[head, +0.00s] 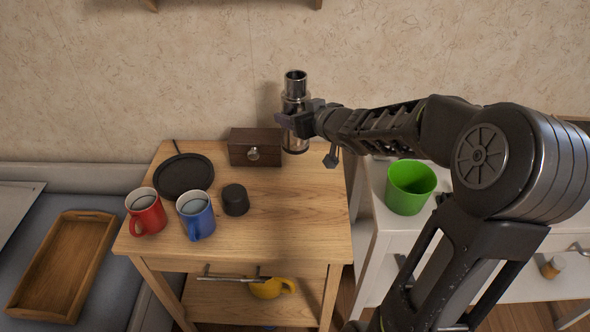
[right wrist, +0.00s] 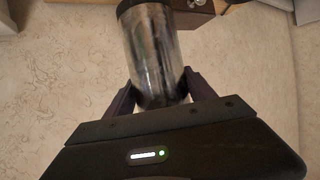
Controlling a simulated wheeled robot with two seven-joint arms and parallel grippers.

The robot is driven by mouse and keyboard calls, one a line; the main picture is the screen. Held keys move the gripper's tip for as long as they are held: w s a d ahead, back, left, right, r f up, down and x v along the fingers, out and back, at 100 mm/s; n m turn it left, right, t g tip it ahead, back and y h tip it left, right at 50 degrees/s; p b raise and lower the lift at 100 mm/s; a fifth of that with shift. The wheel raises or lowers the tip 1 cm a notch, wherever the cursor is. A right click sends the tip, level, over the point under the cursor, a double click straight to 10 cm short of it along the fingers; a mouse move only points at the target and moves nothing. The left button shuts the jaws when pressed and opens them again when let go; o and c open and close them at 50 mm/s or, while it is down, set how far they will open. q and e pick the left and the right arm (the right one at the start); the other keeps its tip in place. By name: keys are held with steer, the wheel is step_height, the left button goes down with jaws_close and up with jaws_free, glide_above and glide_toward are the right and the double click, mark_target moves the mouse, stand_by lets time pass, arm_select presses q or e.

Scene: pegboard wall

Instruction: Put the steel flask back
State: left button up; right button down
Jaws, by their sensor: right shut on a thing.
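The steel flask (head: 296,90) is a shiny metal cylinder, roughly upright, at the back right of the wooden table (head: 310,215), right of the small wooden drawer box (head: 255,147). My right gripper (head: 294,122) is shut around its middle. In the right wrist view the flask (right wrist: 155,60) sits between the two fingers (right wrist: 160,92), with a dark end at the top of the picture. I cannot tell whether its base touches the table. My left gripper is not in view.
A black round plate (head: 184,177), a red mug (head: 146,211), a blue mug (head: 196,213) and a black cylinder (head: 235,200) stand on the table's left half. Its right front is clear. A green cup (head: 410,187) stands on the white table. A wooden tray (head: 64,266) lies left.

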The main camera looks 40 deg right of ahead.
mark_target(296, 145)
steer(key=shift+r, duration=0.1)
step_height(296, 145, down, 4)
steer(key=b, duration=0.2)
steer(key=shift+f+b, duration=0.25)
steer(key=shift+b, duration=0.1)
steer(key=shift+f, duration=0.2)
steer(key=shift+f, duration=0.1)
steer(key=shift+f+b, duration=1.2)
steer(key=shift+f, duration=1.25)
steer(key=shift+f, duration=0.2)
steer(key=shift+c, duration=1.6)
jaws_free()
